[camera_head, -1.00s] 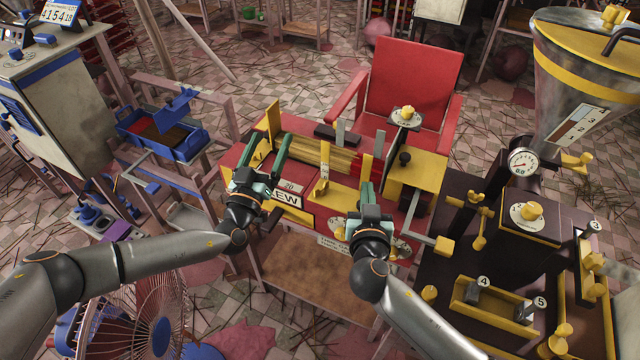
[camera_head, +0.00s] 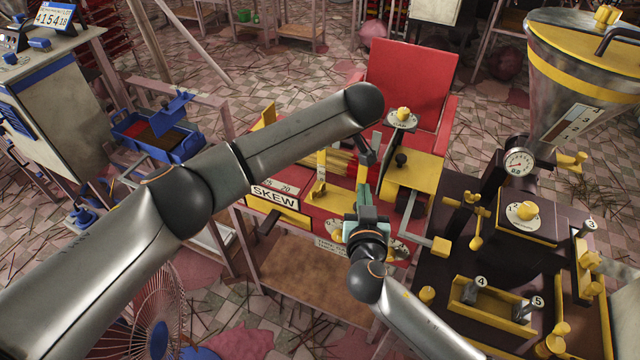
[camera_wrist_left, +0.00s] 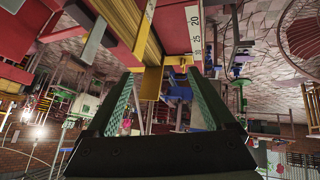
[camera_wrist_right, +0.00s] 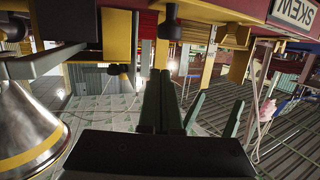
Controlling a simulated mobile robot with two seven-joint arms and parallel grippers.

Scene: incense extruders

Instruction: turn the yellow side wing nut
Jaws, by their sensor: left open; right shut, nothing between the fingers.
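A small yellow fitting (camera_wrist_left: 178,61) on the end of the red machine, possibly the side wing nut, shows between my left fingers in the left wrist view. Its shape is too small to tell. My left gripper (camera_wrist_left: 163,98) is open, with nothing between its green fingers. In the head view my left arm covers most of that gripper and the middle of the red machine (camera_head: 330,228). My right gripper (camera_head: 363,195) is shut and empty at the machine's front right. Its fingers are together in the right wrist view (camera_wrist_right: 162,100).
A dark machine with yellow handles (camera_head: 500,250) and a metal hopper (camera_head: 570,75) is at the right. A blue tray (camera_head: 160,135) and a fan (camera_head: 145,320) are at the left.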

